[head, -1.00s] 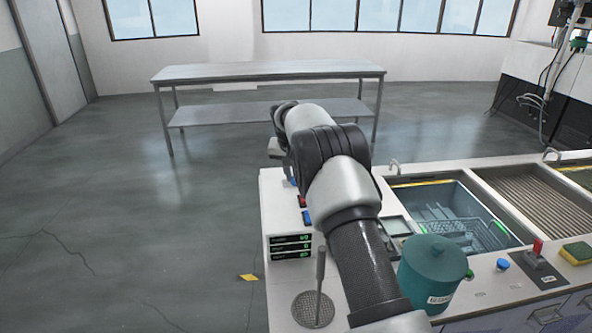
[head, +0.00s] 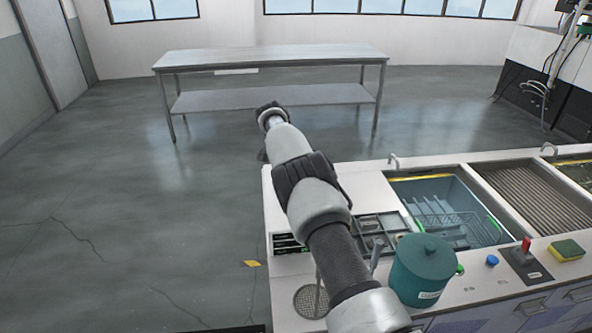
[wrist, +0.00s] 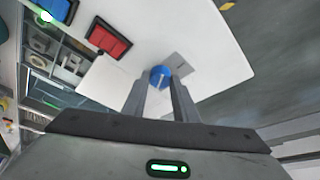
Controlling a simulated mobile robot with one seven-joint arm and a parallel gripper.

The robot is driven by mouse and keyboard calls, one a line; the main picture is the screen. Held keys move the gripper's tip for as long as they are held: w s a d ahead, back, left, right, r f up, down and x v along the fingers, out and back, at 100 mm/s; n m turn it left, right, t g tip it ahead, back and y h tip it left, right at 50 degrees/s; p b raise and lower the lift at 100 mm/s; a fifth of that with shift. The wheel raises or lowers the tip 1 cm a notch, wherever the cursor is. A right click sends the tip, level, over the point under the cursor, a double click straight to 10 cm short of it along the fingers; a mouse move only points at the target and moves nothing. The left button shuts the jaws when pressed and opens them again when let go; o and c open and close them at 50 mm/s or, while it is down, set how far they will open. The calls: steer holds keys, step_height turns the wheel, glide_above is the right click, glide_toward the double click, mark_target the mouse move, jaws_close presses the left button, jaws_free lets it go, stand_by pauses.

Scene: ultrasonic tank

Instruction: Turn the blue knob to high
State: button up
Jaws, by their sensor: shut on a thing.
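The blue knob (wrist: 160,74) is a round cap with a pale mark across it, beside a small grey label plate (wrist: 180,65) on the white panel in the wrist view. My gripper (wrist: 161,88) has its two fingers on either side of the knob and is shut on it. I cannot read the label, so the setting is unclear. In the head view my arm hides this knob and the gripper's fingertips.
A red rectangular part (wrist: 108,37) and a blue one (wrist: 60,8) lie near the knob. The teal pot (head: 421,272), the water tank (head: 440,206) and another blue knob (head: 492,261) are along the counter. Open floor (head: 130,230) lies left.

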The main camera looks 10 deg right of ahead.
stand_by(0.3)
steer(key=o, duration=1.1)
steer(key=shift+c, duration=0.2)
steer(key=v, duration=1.7)
steer(key=shift+r, duration=0.2)
steer(key=shift+s+r, duration=0.1)
